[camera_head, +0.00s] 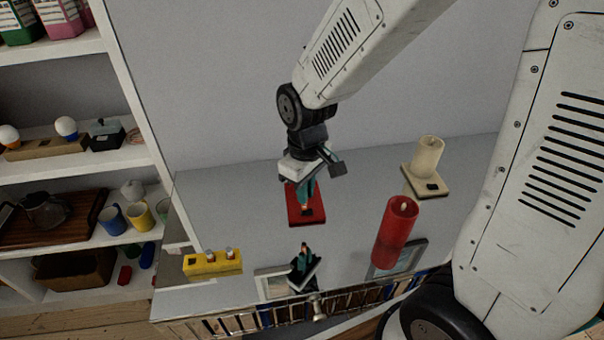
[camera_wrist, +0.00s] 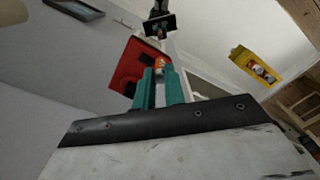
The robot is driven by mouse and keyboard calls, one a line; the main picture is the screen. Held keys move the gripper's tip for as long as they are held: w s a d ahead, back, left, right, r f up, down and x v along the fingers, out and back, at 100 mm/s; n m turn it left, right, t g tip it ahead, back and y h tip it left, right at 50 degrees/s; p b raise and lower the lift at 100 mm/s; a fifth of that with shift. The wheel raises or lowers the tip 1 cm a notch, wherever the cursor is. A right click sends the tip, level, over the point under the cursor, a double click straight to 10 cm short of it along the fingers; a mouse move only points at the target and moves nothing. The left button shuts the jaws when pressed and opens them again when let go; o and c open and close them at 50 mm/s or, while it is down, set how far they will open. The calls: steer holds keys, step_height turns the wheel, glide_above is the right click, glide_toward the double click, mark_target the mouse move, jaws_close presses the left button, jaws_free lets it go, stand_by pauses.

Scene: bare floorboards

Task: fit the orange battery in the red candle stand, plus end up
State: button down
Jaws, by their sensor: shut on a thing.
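The red candle stand (camera_head: 294,212) is a flat red block on the white top; in the wrist view it (camera_wrist: 124,62) shows a dark recess on its face. My gripper (camera_head: 306,200) is over the stand, its teal fingers pointing down. In the wrist view the gripper (camera_wrist: 160,80) is shut on the orange battery (camera_wrist: 160,64), whose end shows at the fingertips. In the head view the battery (camera_head: 306,209) is tiny and mostly hidden by the fingers. I cannot tell whether it touches the stand, or which end is plus.
A red candle (camera_head: 397,235) is at right, with a cream candle (camera_head: 428,156) on its stand behind. A yellow holder (camera_head: 205,265) with small cells is at left front. A small dark object (camera_head: 303,272) is in front. Picture frames lie near the front edge; shelves are at left.

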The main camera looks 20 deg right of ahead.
steer(key=shift+w+d+f, duration=0.6)
steer(key=shift+w+f, duration=0.15)
steer(key=shift+w, duration=0.95)
steer(key=shift+w+d+f, duration=0.65)
steer(key=shift+w+f, duration=0.15)
steer(key=shift+w, duration=0.9)
steer(key=shift+w+d+f, duration=0.6)
steer(key=shift+w+f, duration=0.15)
steer(key=shift+w, duration=0.95)
steer(key=c, duration=1.5)
jaws_free()
step_height(320, 180, up, 12)
steer(key=s+d+r+m, duration=0.1)
steer(key=s+r+m, duration=0.1)
steer(key=s, duration=0.7)
steer(key=s+d+r+m, duration=0.1)
steer(key=s+r, duration=0.3)
steer(key=s, duration=0.5)
steer(key=s+d+r+m+t, duration=0.1)
steer(key=s+r+m, duration=0.2)
steer(key=s, duration=0.6)
